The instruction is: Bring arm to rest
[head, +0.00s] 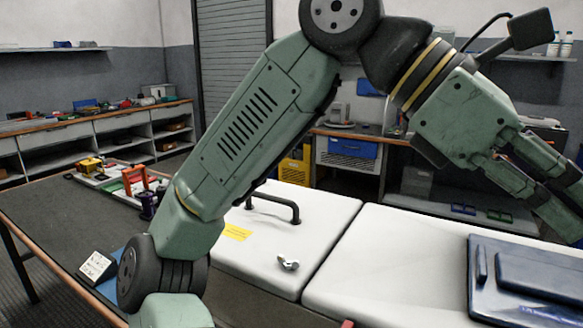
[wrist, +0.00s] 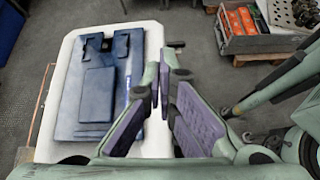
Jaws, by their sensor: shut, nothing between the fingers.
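My green arm reaches up across the middle of the head view and bends down at the right. My gripper (head: 570,212) is at the right edge of the head view, above the white surface, with its fingers pointing down and right. In the wrist view my gripper (wrist: 163,95) shows its purple finger pads close together, shut, with nothing held. The fingertips are partly cut off in the head view.
A white cabinet top (head: 335,255) with a black handle (head: 273,207) and a small metal part (head: 288,264) lies below. A dark blue tray (head: 525,275) is at right.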

